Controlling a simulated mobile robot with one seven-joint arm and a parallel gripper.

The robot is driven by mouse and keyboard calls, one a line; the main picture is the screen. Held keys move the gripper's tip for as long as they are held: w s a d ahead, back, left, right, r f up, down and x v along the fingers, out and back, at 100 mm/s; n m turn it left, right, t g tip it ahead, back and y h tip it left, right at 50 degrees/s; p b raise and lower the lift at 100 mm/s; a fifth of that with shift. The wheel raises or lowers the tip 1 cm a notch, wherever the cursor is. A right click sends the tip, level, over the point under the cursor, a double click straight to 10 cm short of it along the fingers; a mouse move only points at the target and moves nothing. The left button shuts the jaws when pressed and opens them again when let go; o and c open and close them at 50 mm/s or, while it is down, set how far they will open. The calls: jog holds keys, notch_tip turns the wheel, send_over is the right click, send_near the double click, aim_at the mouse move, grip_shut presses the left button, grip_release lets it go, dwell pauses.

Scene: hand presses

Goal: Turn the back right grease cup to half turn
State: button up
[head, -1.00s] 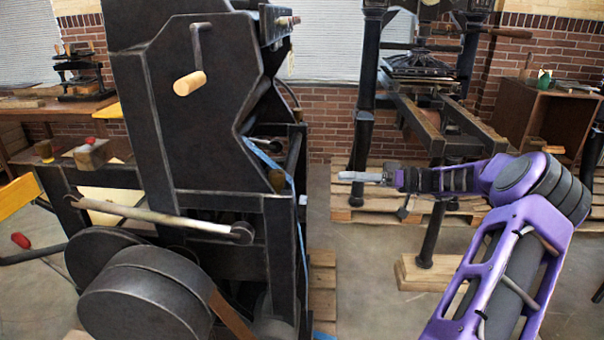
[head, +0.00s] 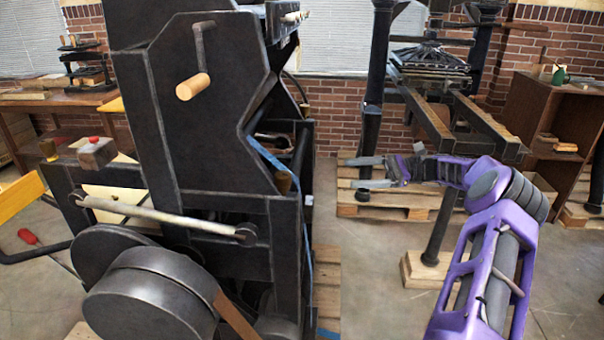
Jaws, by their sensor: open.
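A large black press (head: 215,115) fills the left half of the head view. I cannot tell for certain which is the back right grease cup, nor how far either is turned. My gripper (head: 357,172) is open and empty, its two fingers pointing left toward the press. In the picture it is to the right of the right-hand cup, apart from it.
A wooden crank handle (head: 193,87) and a pale rod (head: 160,216) stick out on the press's near side. A second press (head: 430,85) stands behind my arm on a wooden pallet (head: 405,206). Floor (head: 365,290) is clear between the press and my arm.

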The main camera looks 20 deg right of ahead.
jog(key=m, duration=0.3)
jog(key=b, duration=0.1)
send_near(289, 174)
jog(key=a, duration=0.3)
jog(key=w+a, duration=0.1)
jog(key=a, duration=0.2)
jog(key=w+a+f, duration=0.1)
jog(key=a, duration=0.2)
jog(key=shift+a, duration=0.4)
jog(key=shift+c, duration=0.2)
